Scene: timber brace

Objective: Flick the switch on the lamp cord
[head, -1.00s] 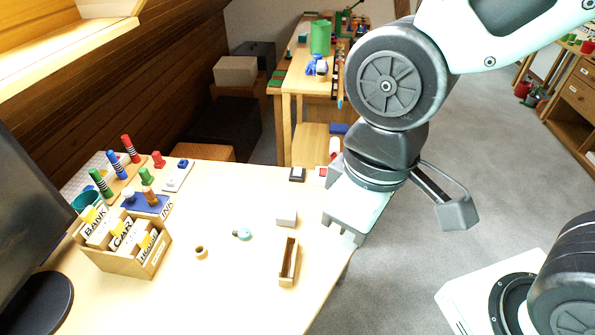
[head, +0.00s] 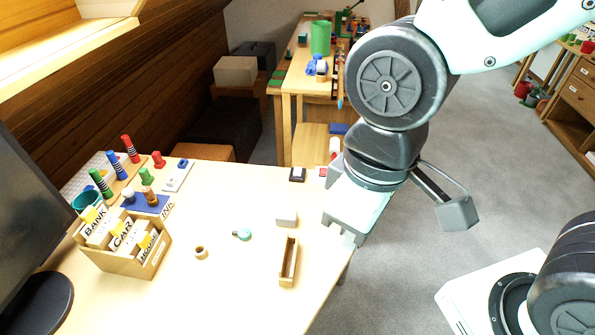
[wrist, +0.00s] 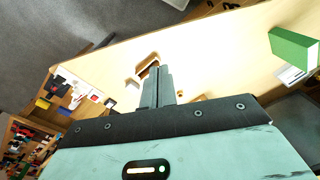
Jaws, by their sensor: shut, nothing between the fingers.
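I cannot make out a lamp, a lamp cord or its switch in either view. My gripper (head: 345,232) is over the right edge of the light wooden table (head: 235,300) in the head view, pointing down. In the wrist view its two fingers (wrist: 157,88) are together, with nothing between them. A narrow wooden tray (head: 289,262) lies on the table to the left of and below my gripper. A pale block (head: 286,219) sits to the left of my gripper, apart from it.
A wooden card box (head: 128,262), coloured pegs (head: 130,148) and a black monitor (head: 30,225) crowd the left. A small teal item (head: 242,234) and a wooden ring (head: 201,252) lie mid-table. A second table (head: 298,84) stands behind. The front of the table is clear.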

